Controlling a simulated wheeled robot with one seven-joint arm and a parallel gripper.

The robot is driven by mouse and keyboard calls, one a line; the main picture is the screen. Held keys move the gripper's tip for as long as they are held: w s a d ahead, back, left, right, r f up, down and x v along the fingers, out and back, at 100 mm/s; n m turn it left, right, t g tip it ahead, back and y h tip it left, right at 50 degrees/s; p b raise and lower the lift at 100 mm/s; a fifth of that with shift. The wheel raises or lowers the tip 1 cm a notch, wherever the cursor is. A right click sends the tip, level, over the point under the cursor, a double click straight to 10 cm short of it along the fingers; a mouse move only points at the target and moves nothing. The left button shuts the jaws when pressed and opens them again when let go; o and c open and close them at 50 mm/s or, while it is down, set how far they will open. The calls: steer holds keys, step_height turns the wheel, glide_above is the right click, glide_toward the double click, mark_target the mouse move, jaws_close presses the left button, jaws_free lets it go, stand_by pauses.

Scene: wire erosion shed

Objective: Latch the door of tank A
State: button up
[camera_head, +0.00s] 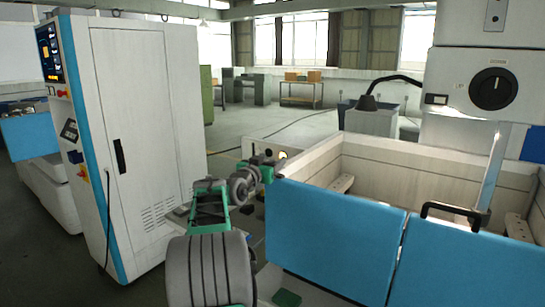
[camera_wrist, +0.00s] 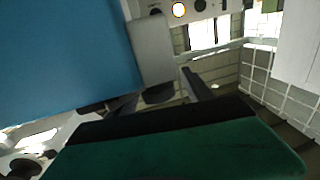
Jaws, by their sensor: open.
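Blue door panels (camera_head: 335,240) front the open tank (camera_head: 385,150) at the right of the head view. A dark upright seam splits the blue front. A black handle (camera_head: 452,209) stands at the top edge, right of the seam. I see no letter naming the tank. My gripper (camera_head: 264,164) is beyond the left end of the blue front, partly hidden by my arm. In the wrist view my gripper (camera_wrist: 157,92) is open. A blue panel (camera_wrist: 65,60) and a light grey plate (camera_wrist: 152,48) at its edge lie past it; I cannot tell if this plate is the latch.
A tall white cabinet (camera_head: 145,130) stands left of my arm. A white machine head with a black knob (camera_head: 493,89) rises behind the tank. Open floor (camera_head: 240,125) lies behind.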

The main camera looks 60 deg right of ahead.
steer(key=shift+d, duration=0.75)
steer(key=shift+s, duration=0.1)
steer(key=shift+c, duration=0.3)
jaws_close()
